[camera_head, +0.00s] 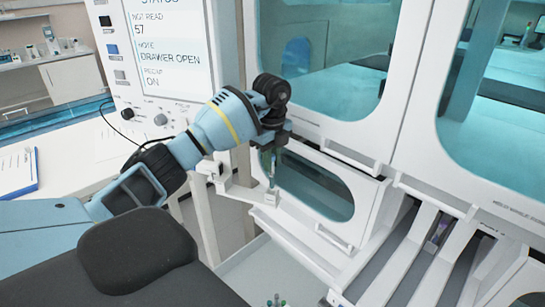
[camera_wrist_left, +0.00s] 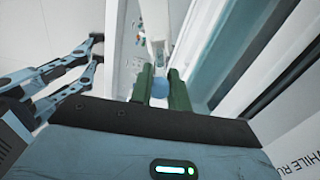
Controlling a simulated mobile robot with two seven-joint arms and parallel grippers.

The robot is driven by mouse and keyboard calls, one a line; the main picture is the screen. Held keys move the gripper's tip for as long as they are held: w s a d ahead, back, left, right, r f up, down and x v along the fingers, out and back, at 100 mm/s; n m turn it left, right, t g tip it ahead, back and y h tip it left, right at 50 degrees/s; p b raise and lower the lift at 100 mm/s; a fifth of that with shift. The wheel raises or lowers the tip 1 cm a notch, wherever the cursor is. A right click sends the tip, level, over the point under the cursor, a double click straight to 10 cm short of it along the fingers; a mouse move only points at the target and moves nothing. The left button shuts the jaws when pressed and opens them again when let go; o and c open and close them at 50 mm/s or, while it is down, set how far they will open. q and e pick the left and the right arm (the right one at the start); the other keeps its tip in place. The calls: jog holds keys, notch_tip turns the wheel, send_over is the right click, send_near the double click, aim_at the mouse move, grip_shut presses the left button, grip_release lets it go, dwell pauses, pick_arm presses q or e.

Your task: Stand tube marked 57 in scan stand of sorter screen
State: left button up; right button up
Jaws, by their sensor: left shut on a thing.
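My left gripper (camera_head: 272,143) is shut on a slim tube (camera_head: 269,165) that hangs about upright below the fingers. No number can be read on the tube. The scan stand (camera_head: 268,197), a small white bracket, reaches out from below the sorter screen (camera_head: 168,45). The tube is right over or at the stand's outer end; whether it touches cannot be told. In the left wrist view the green fingertips (camera_wrist_left: 163,90) close around a bluish cap (camera_wrist_left: 159,88). Jointed blue-grey and black parts at that view's left seem to be my right gripper (camera_wrist_left: 92,57); its state is unclear.
The screen reads "NOT READ 57" and "DRAWER OPEN". An open drawer front (camera_head: 318,190) with an oval window stands just right of the stand. White lanes (camera_head: 415,255) run at lower right, one holding a dark tube (camera_head: 440,230).

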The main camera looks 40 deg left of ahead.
pick_arm(q)
jog(key=shift+f, duration=0.1)
dwell(0.8)
jog(key=shift+p, duration=0.3)
jog(key=shift+f, duration=1.5)
dwell(0.8)
jog(key=o, duration=0.8)
jog(key=shift+r, duration=3.9)
